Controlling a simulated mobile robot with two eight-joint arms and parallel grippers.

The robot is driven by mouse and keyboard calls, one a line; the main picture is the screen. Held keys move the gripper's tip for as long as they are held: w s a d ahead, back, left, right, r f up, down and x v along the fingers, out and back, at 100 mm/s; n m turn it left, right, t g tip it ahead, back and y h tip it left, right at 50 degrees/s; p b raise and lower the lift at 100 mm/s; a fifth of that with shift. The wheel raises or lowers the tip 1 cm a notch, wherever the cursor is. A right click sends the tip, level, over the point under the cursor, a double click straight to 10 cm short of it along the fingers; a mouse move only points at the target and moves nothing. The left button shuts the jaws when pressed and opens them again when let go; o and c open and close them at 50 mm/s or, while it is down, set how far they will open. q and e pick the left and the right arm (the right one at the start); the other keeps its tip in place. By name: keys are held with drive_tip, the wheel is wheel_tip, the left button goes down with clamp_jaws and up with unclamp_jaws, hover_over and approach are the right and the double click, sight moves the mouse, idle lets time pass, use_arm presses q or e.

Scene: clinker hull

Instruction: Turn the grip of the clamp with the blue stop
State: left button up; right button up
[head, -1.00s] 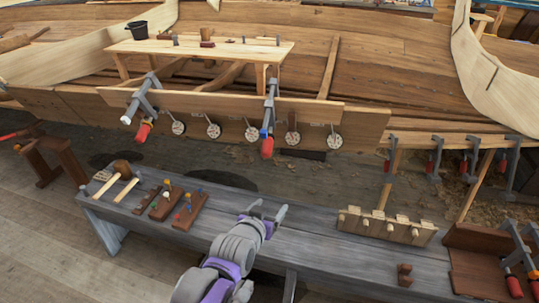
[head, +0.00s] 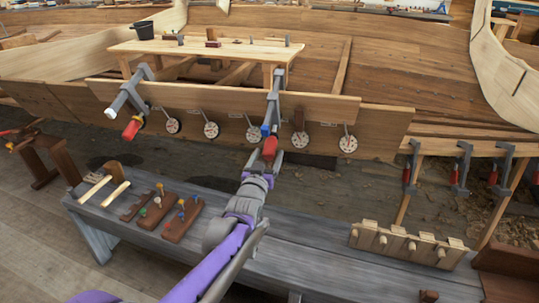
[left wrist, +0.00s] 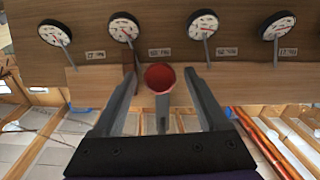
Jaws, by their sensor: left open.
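The grey clamp with the blue stop (head: 265,130) hangs on the plank edge at the middle of the head view. Its red grip (head: 269,147) points down. My left gripper (head: 267,161) is just below that grip, with its fingers open and pointing up. In the left wrist view the round red end of the grip (left wrist: 160,77) shows between the two finger tips, a little nearer the left finger. I cannot tell whether a finger touches it. The blue stop is not seen in the left wrist view. My right gripper is not in view.
Another grey clamp (head: 146,86) with a red grip holds the plank at left. Several round dials (head: 211,130) hang along the plank on both sides of the blue-stop clamp. A grey bench (head: 310,235) below bears mallets, wooden blocks and a pegged rack (head: 408,243).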

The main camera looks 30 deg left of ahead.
use_arm(q)
drive_tip(key=shift+x, duration=1)
clamp_jaws()
